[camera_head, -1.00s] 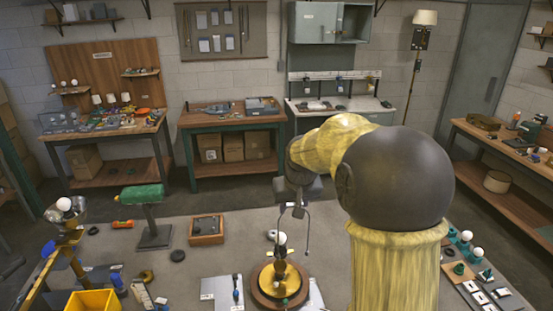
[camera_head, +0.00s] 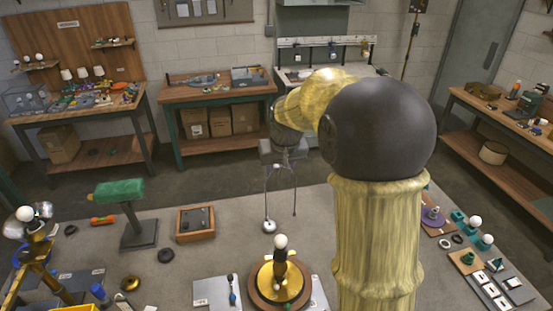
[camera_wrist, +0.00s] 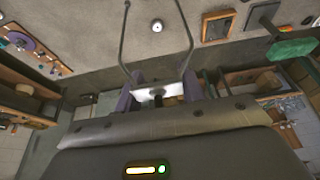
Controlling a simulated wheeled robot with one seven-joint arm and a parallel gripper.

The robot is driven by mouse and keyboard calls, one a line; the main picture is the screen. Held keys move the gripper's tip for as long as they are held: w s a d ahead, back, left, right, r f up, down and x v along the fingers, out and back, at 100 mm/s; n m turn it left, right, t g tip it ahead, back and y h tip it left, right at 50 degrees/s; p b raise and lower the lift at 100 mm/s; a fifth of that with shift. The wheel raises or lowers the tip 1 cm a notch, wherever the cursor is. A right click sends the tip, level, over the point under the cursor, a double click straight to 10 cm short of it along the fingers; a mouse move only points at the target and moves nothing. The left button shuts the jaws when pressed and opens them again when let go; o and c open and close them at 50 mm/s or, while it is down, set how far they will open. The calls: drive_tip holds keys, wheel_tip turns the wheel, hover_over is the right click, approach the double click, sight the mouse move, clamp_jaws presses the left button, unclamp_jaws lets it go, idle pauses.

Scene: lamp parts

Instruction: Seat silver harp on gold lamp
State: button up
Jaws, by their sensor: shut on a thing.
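The gold lamp (camera_head: 264,282) stands upright on a round wooden base at the front middle of the table, with a white bulb (camera_head: 281,242) on top. My gripper (camera_head: 283,154) is shut on the top of the silver harp (camera_head: 295,192), whose two thin legs hang down. In the head view the harp shows above and behind the lamp, apart from it. In the wrist view the harp (camera_wrist: 124,42) spreads out from between the fingers of my gripper (camera_wrist: 157,94). The lamp is not visible in the wrist view.
A small round white-topped part (camera_head: 269,226) stands behind the lamp; the harp's left leg overlaps it in view. A green-topped stand (camera_head: 119,193) and wooden tray (camera_head: 196,223) are to the left. A grey plate (camera_head: 212,293) lies left of the lamp base.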

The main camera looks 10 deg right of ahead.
drive_tip(key=shift+s+f+b, duration=0.1)
drive_tip(key=shift+f+b, duration=1.8)
drive_tip(key=shift+f, duration=0.65)
drive_tip(key=shift+f+b, duration=1.6)
drive_tip(key=shift+f, duration=0.3)
drive_tip(key=shift+f+b, duration=1.5)
drive_tip(key=shift+f, duration=0.5)
